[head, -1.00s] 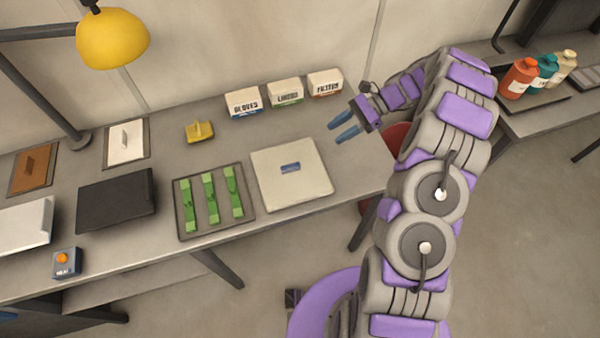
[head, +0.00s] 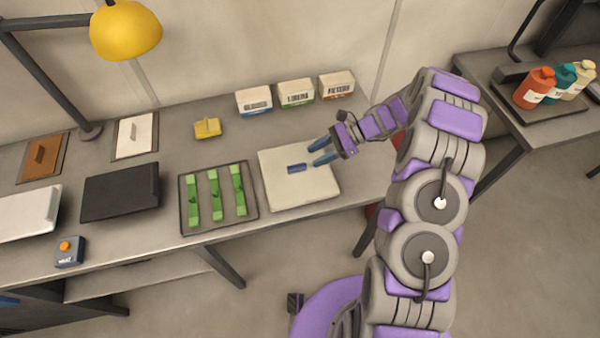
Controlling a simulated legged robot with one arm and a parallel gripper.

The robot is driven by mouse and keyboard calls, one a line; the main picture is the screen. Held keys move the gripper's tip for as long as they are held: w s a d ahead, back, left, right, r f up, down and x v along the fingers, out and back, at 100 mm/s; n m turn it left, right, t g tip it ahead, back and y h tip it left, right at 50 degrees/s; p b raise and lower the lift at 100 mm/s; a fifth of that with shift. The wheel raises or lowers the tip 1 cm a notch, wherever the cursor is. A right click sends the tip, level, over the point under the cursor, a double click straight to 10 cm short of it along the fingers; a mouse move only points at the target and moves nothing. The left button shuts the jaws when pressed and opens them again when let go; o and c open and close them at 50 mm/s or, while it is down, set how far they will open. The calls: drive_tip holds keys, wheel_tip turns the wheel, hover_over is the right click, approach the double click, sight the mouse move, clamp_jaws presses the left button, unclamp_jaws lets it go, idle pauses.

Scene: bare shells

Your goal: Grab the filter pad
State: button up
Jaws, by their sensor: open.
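A flat cream square pad (head: 305,190) with a small blue grip (head: 297,168) on top lies on the table, right of the green strips. It looks like the filter pad, but no label on it is readable. My gripper (head: 312,154) is open and empty. Its blue fingers are over the pad's back right part, close to the blue grip. I cannot tell the exact height or whether they touch.
A tray of green strips (head: 248,227) lies left of the pad, with a dark slab (head: 119,192) beyond it. Labelled boxes (head: 296,94) stand behind, near a yellow block (head: 207,127). A yellow lamp (head: 126,30) overhangs the back left. Bottles (head: 535,88) stand on the right table.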

sight(302, 164)
drive_tip(key=shift+a+f, duration=0.1)
drive_tip(key=shift+a, duration=0.3)
drive_tip(key=x, duration=0.1)
drive_tip(key=b+x, duration=0.1)
drive_tip(key=x, duration=0.3)
drive_tip(key=shift+s+f, duration=0.25)
drive_tip(key=shift+s, duration=0.15)
drive_tip(key=shift+d, duration=0.1)
drive_tip(key=shift+c, duration=0.4)
drive_tip(key=shift+a, duration=0.3)
drive_tip(key=c, duration=0.6)
drive_tip(key=shift+d, duration=0.1)
clamp_jaws()
